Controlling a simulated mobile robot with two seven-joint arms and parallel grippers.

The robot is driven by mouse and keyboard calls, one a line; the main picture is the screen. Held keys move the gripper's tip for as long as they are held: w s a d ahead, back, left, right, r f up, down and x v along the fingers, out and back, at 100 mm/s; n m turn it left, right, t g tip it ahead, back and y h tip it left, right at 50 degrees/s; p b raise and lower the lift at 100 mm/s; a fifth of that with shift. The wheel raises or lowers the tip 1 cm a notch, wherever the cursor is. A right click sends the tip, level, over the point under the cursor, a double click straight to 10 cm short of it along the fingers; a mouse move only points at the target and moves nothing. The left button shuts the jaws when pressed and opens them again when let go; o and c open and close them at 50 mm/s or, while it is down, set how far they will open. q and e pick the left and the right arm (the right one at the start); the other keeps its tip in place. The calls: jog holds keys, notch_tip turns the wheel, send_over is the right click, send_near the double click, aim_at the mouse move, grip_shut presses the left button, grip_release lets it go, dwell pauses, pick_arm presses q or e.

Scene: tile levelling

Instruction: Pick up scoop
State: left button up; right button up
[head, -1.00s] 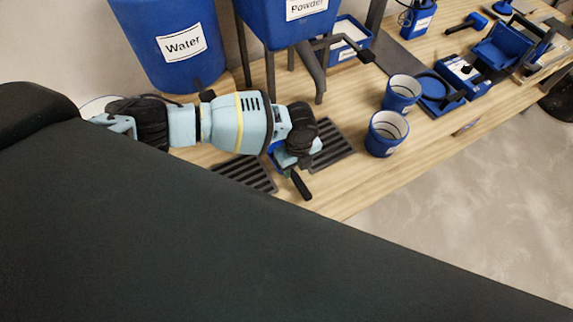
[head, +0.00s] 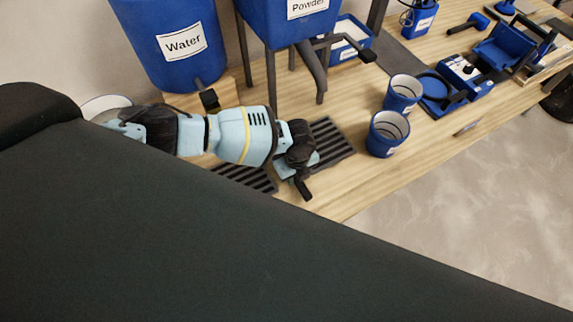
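My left gripper (head: 300,180) is over the wooden table, beside two dark slotted grates. Its wrist hides most of it, and I cannot tell whether its fingers are apart. A short black bar (head: 303,189) sticks out below the wrist; I cannot tell whether it is a finger or a handle. I cannot make out a scoop with certainty; it may be hidden under the wrist. My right gripper is not in view.
The Water tank (head: 180,70) and Powder tank (head: 285,30) stand behind my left arm. The right grate (head: 333,138) is partly clear. Two blue buckets (head: 385,140) (head: 402,98) stand right of it. Blue tools, including a box (head: 466,72), lie farther right. The table's front edge is close.

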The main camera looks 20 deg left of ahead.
pick_arm(q)
grip_shut()
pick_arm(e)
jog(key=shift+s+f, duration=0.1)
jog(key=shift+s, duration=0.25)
pick_arm(q)
jog(key=shift+r, duration=0.15)
